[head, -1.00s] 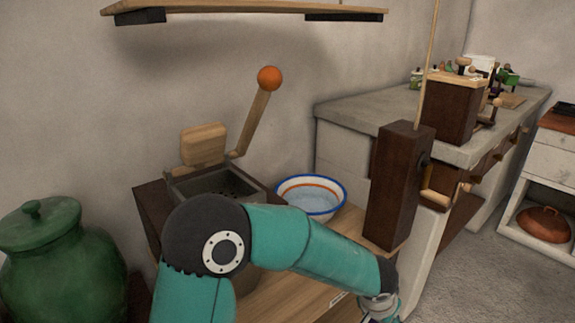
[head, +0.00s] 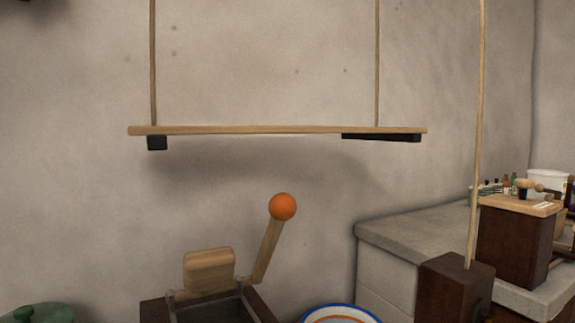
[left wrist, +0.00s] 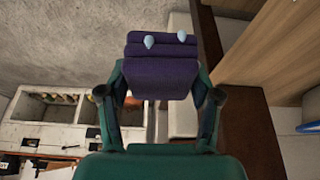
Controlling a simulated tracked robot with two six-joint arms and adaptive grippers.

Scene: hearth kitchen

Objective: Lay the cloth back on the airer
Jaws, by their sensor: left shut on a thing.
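The airer (head: 245,130) hangs in the upper middle of the head view, a pale wooden rail on two cords in front of the wall. Nothing is draped over the part that shows. Two dark blocks show at its underside. The cloth (left wrist: 160,52), purple and folded into a thick pad with two pale blue drop shapes, shows in the left wrist view. My left gripper (left wrist: 160,84) is shut on the cloth, with one finger at each side. The left gripper and the cloth are outside the head view. My right gripper is in neither view.
Below the airer stands a dark box with a wooden lever ending in an orange ball (head: 283,207). A white basin (head: 340,312) is at the bottom edge. A dark post (head: 455,290) with a tall cord stands right, before a stone counter (head: 400,232). The wall around the airer is clear.

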